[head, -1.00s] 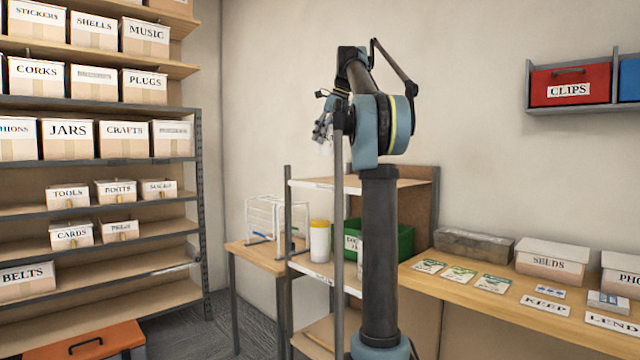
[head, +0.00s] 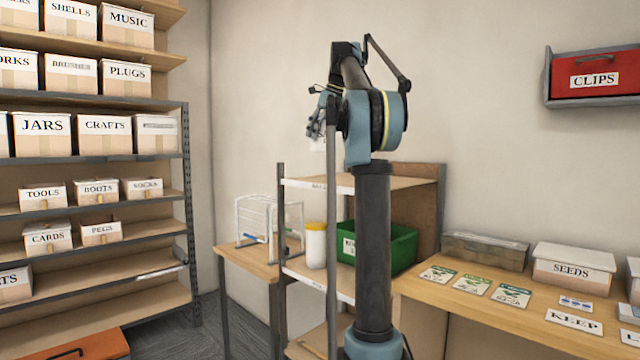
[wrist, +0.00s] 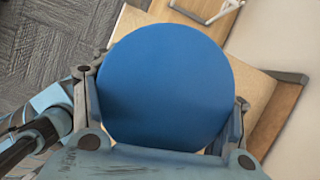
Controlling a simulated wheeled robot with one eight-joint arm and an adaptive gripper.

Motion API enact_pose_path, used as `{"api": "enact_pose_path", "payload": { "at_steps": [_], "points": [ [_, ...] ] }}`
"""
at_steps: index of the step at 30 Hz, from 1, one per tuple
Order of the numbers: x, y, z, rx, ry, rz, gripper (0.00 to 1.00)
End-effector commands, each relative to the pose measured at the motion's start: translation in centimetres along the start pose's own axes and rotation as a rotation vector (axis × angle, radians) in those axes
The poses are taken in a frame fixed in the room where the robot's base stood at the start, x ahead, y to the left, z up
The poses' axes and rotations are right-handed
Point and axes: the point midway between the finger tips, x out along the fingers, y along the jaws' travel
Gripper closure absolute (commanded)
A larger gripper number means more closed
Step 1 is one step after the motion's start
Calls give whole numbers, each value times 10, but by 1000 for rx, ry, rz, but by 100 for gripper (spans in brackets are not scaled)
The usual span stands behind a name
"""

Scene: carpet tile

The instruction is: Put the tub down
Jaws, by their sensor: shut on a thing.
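The tub (wrist: 165,85) shows from above in the wrist view as a large round blue top, filling the middle of the picture. My gripper (wrist: 168,125) is shut on it, with a finger at each side. In the head view my gripper (head: 322,112) is raised above the open shelf unit (head: 340,289), partly behind an upright post. A pale patch just below the fingers may be part of the held tub; the rest is hidden. The tub's underside and any label cannot be read.
A white tub with a yellow lid (head: 315,246) and a green crate (head: 403,250) stand on the unit's middle shelf. A wire rack (head: 268,222) stands on the small table at left. The unit's top shelf (head: 400,183) looks clear where visible. Cards and boxes lie on the right bench.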

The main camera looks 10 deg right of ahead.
Motion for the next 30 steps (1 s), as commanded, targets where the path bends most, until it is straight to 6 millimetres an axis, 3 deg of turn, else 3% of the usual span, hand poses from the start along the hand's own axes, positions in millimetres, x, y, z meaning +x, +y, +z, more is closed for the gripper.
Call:
{"api": "enact_pose_path", "payload": {
  "at_steps": [5, 15, 23, 30],
  "points": [
    [7, 2, -1, -2, -1, 1, 94],
    [45, 2, -17, -3, -1, 1, 94],
    [57, 2, -22, -2, -1, 1, 94],
    [82, 2, -32, -2, -1, 1, 94]
  ]
}}
